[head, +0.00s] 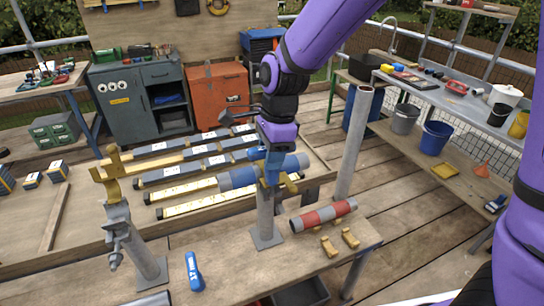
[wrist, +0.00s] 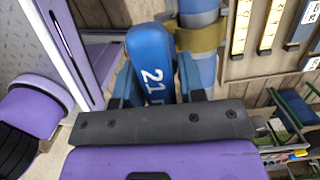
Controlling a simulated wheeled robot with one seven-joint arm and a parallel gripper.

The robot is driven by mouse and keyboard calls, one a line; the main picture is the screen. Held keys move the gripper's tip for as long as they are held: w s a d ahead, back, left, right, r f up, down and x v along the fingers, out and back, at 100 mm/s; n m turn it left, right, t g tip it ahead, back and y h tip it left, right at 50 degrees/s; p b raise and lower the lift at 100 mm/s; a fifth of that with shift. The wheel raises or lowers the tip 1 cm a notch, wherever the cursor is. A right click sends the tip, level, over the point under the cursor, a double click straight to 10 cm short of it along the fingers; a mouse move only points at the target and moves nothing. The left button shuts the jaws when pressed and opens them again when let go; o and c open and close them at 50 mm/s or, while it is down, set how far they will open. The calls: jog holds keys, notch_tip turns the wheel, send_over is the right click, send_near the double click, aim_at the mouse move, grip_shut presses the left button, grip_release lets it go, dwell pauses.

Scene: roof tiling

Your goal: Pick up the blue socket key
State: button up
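A blue block-like key marked "21" in white (wrist: 150,60) sits between the fingers of my gripper (wrist: 157,88) in the wrist view, with a finger close along each side. In the head view my gripper (head: 272,152) is over the bench, right at the blue-and-grey pipe, and blue (head: 271,168) shows below its purple body. It looks shut on the key, whose lower end is hard to make out. Another blue handle with white marking (head: 193,271) lies on the front of the bench, apart from my gripper.
The blue-and-grey pipe (head: 238,178) rests in a tan clamp on a grey post (head: 265,215). A red-and-grey pipe (head: 325,215) lies to its right, with tan brackets (head: 350,238) nearby. A tan-topped grey stand (head: 128,220) rises at left, and a tall grey post (head: 353,145) at right.

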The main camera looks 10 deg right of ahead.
jog(key=c, duration=0.4)
jog(key=shift+o, duration=0.2)
jog(key=shift+r, duration=0.15)
